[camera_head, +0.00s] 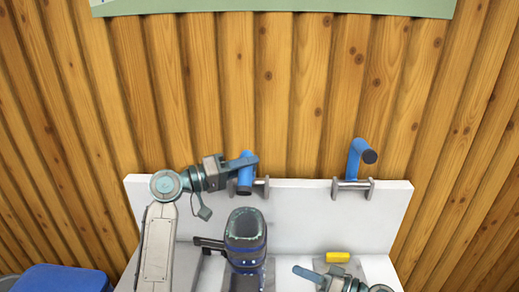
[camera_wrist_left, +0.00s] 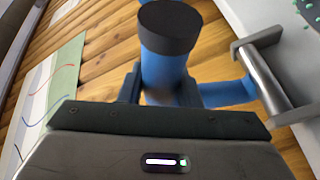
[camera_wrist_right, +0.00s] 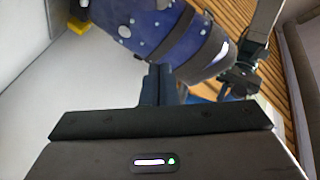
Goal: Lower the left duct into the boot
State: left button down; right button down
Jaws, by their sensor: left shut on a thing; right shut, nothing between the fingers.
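The left duct (camera_head: 246,178) is a bent blue tube with a dark end cap, at the left bracket on the white back panel. My left gripper (camera_head: 246,164) is shut on it; in the left wrist view the duct (camera_wrist_left: 163,72) stands between the fingers, its dark cap toward the camera. The boot (camera_head: 246,255), dark blue-grey with an open top, stands below the duct's cap, apart from it in the head view. The boot (camera_wrist_right: 165,30) also shows in the right wrist view, beyond my right gripper (camera_wrist_right: 158,80), which is shut and empty.
A second blue duct (camera_head: 357,158) hangs at the right bracket (camera_head: 352,187). A yellow block (camera_head: 338,257) lies on the bench behind my right gripper. The white panel (camera_head: 305,215) between the brackets is clear.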

jog(key=w+a+r+m+t+y, duration=0.1)
jog(key=w+r+m+y, duration=0.1)
jog(key=w+r, duration=0.85)
jog(key=w+a+r+m+t+y, duration=0.15)
jog(key=w+r, duration=0.45)
jog(key=r, duration=0.9)
jog(key=a+r, duration=0.1)
jog(key=a, duration=0.8)
jog(key=shift+w+a+g, duration=0.25)
jog(key=shift+a+g, duration=0.05)
jog(key=shift+g, duration=0.05)
jog(key=shift+n, duration=0.25)
